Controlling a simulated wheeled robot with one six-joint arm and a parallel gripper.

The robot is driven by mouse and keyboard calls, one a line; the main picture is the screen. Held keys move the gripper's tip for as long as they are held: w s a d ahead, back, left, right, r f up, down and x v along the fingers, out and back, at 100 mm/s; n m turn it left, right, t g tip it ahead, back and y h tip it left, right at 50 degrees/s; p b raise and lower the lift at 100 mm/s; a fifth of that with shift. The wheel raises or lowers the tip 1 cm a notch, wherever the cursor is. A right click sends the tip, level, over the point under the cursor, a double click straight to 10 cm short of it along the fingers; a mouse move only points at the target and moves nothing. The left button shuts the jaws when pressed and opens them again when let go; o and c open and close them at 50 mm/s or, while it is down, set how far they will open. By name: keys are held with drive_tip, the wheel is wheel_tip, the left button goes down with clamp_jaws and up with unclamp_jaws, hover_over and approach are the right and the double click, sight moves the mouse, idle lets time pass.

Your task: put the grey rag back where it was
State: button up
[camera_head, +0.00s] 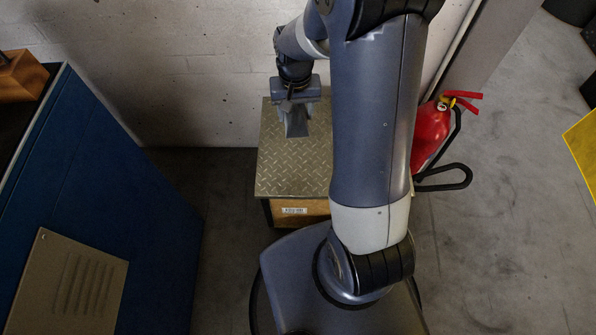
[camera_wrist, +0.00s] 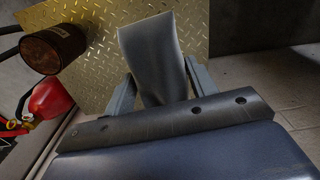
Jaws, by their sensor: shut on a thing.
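My gripper (camera_wrist: 160,92) is shut on the grey rag (camera_wrist: 152,48), which sits between its two fingers in the wrist view. The rag extends beyond the fingertips toward a metal tread-plate surface (camera_wrist: 110,22). In the head view my gripper (camera_head: 295,118) is over the tread-plate top (camera_head: 290,170) of a low wooden stand, near the wall. The rag (camera_head: 296,127) hangs below the fingers there. I cannot tell whether its lower end touches the plate.
A dark brown cylindrical can (camera_wrist: 54,48) shows at the left in the wrist view; my arm hides that area in the head view. A red fire extinguisher (camera_head: 431,135) stands right of the stand. A blue cabinet (camera_head: 130,190) is at the left.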

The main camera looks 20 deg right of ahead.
drive_tip(key=m+b, duration=0.1)
drive_tip(key=b, duration=1.1)
approach(298, 165)
wheel_tip(298, 165, down, 6)
drive_tip(key=b, duration=0.4)
drive_tip(key=shift+f, duration=0.15)
drive_tip(key=shift+f, duration=0.15)
drive_tip(key=o, duration=0.9)
wheel_tip(298, 165, up, 12)
drive_tip(key=p, duration=0.4)
drive_tip(key=shift+r+p, duration=0.2)
drive_tip(key=shift+p, duration=0.15)
